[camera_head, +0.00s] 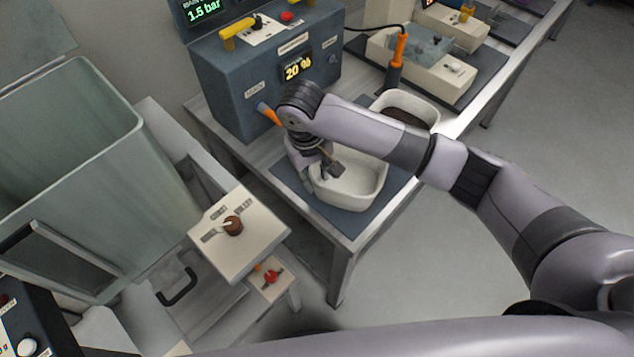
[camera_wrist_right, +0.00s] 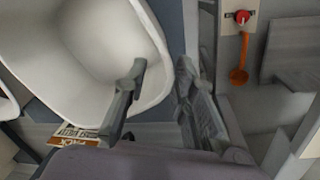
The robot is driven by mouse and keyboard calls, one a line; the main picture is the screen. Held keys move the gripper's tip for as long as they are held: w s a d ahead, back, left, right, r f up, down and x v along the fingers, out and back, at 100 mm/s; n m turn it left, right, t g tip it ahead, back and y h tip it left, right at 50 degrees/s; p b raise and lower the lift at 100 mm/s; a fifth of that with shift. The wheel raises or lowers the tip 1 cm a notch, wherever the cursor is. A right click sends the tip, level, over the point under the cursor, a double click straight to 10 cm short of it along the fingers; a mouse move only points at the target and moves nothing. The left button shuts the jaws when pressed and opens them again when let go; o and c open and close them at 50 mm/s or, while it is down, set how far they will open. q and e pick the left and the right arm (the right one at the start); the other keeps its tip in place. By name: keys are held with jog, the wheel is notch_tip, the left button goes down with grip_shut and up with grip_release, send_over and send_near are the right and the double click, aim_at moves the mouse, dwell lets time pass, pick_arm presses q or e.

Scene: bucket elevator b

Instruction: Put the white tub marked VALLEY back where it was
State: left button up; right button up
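The white tub (camera_head: 358,190) stands on a dark blue mat on the bench and looks empty inside. It fills the upper left of the right wrist view (camera_wrist_right: 85,55). A brown and white label (camera_wrist_right: 75,134) shows upside down below its rim there; its lettering is hard to read. My right gripper (camera_head: 328,172) is at the tub's left side. In the wrist view its fingers (camera_wrist_right: 160,80) are apart, one over the tub's inside and one outside, with the tub wall between them. I see no clear grip on the wall. My left gripper is not in view.
A second white tub (camera_head: 428,108) with dark contents stands behind. A blue-grey control box (camera_head: 265,75) showing 20 % is at the back left of the bench. A pale panel with a brown knob (camera_head: 233,225) and a large greenish bin (camera_head: 80,170) are at left. Floor is clear at right.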

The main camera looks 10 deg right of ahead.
notch_tip(320, 180, up, 8)
jog(key=shift+s+a+b, duration=0.2)
jog(key=shift+a+b, duration=0.15)
jog(key=shift+a, duration=0.1)
